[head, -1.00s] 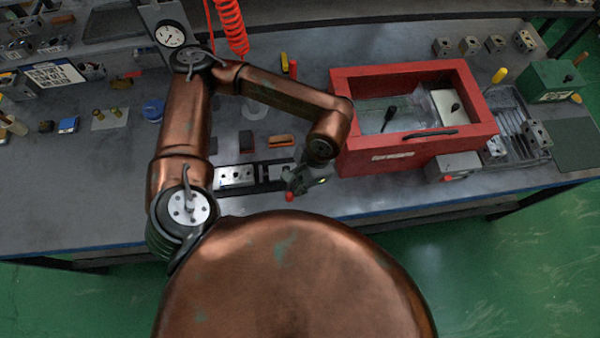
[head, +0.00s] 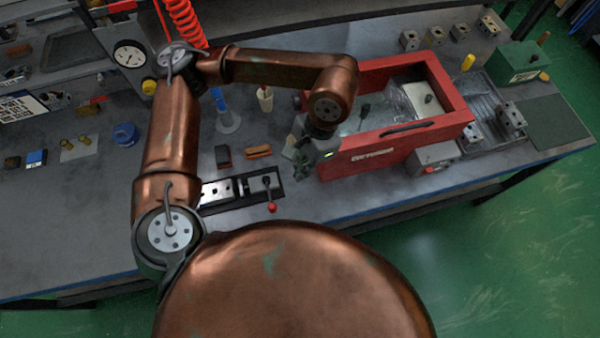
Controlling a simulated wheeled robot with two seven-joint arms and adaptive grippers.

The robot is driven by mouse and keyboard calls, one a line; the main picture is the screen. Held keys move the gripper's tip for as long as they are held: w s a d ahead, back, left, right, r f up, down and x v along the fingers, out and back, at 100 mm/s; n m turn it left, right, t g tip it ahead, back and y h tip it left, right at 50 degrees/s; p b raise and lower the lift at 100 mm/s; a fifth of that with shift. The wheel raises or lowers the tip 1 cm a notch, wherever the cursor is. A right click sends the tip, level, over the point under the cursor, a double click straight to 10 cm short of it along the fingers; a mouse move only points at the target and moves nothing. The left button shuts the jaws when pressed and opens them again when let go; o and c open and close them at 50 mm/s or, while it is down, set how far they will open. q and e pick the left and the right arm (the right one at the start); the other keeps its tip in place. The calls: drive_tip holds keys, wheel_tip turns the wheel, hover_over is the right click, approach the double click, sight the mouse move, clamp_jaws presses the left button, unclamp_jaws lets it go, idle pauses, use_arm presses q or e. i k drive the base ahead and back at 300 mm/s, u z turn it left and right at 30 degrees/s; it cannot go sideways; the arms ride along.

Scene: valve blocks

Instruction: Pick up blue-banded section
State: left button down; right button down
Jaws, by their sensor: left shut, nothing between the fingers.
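I cannot make out a blue band on any valve block section. Small grey blocks stand in a row (head: 434,36) at the back right. Another grey block (head: 511,118) stands by the ribbed tray, with one more (head: 473,134) to its left. Silver blocks (head: 218,191) sit in a dark fixture at the front of the bench. My left gripper (head: 304,168) is shut and empty, at the left front corner of the red box and above and right of the fixture. It hides part of that corner. My right gripper is not in view.
The open red box (head: 375,147) holds dark-handled items and clear film. A red-knobbed lever (head: 272,208) stands at the fixture's right end. A blue-topped item (head: 225,108) and a green box (head: 517,61) stand farther back.

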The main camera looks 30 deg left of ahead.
sight(216, 192)
drive_tip(key=k, duration=2)
